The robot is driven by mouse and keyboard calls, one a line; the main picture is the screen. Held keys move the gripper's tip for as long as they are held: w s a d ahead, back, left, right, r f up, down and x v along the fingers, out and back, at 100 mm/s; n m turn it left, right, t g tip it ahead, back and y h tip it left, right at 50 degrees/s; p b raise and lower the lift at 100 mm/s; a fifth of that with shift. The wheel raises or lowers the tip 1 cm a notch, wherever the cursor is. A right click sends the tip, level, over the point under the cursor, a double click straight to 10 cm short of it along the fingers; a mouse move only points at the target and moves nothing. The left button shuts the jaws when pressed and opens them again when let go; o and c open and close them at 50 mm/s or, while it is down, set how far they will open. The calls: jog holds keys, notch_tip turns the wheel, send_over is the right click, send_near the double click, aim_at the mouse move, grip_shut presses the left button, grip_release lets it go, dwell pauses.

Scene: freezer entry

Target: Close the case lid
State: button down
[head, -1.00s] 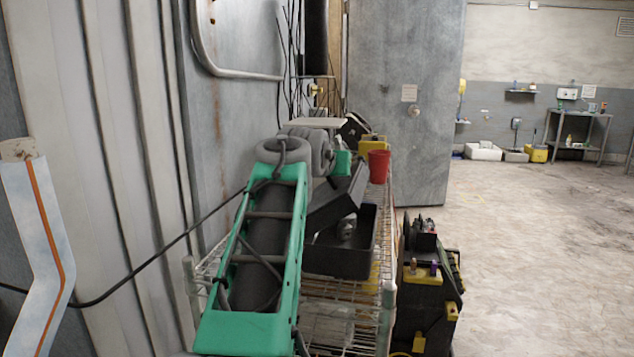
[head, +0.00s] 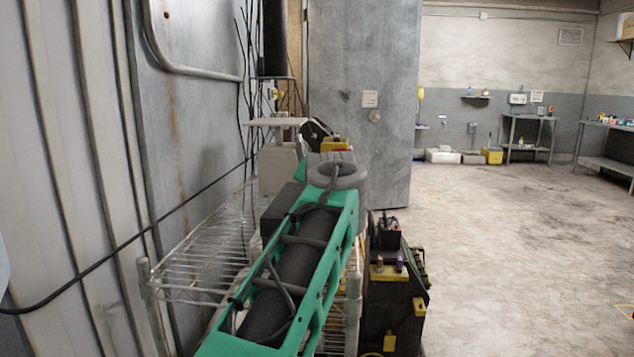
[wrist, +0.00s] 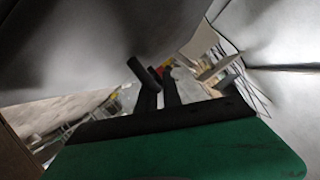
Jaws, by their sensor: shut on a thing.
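A dark part of the black case (head: 278,212) shows just left of my green arm in the head view. The arm crosses in front of the rest, so the case's inside and the lid's angle are hidden. My gripper is hidden behind the arm in the head view. In the wrist view its black fingers (wrist: 152,84) are close together, shut on a dark thing that looks like part of the case lid. The picture is too dark and blurred to show the grip clearly.
The wire shelf (head: 195,270) under the case has bare room at its left. A grey container (head: 277,170) stands behind. A black and yellow battery unit (head: 392,295) stands on the floor to the right. Open floor (head: 520,250) lies beyond it.

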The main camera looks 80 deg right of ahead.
jog(key=shift+f, duration=0.2)
jog(key=c, duration=1.8)
grip_release()
jog(key=shift+s+d, duration=0.1)
jog(key=v, duration=0.8)
jog(key=shift+p, duration=0.35)
